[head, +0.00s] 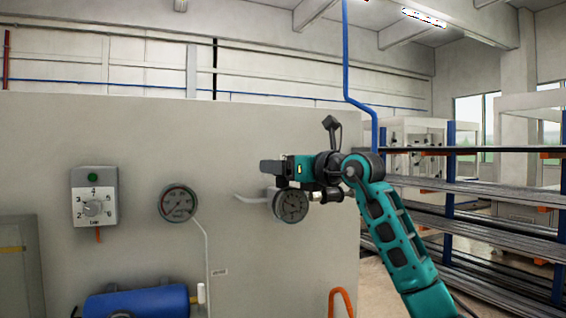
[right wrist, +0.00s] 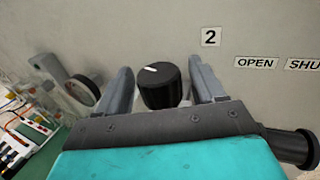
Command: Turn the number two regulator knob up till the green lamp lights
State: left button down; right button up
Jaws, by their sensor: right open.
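A black knob (right wrist: 160,88) with a white pointer mark stands out from the pale panel in the right wrist view. A plate reading "2" (right wrist: 211,37) is up and to its right. My right gripper (right wrist: 160,66) is open, with one finger on each side of the knob; I cannot tell whether they touch it. In the head view my right gripper (head: 272,167) is in front of the panel and hides the knob. A grey box (head: 94,196) at left carries a numbered dial (head: 94,207) and a dark green lamp (head: 92,178) that looks unlit. My left gripper is out of view.
A round gauge (head: 178,203) and a second gauge (head: 291,206) are on the panel, the second just below my right gripper. A blue tank (head: 137,302) is low at left. Shelves with long stock (head: 470,185) stand at right. An OPEN label (right wrist: 256,63) is right of the knob.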

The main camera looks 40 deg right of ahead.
jog(key=shift+c, duration=0.2)
jog(key=c, duration=0.9)
jog(key=shift+m+h, duration=0.7)
jog(key=shift+h, duration=0.4)
jog(key=o, duration=0.9)
jog(key=shift+o, duration=0.2)
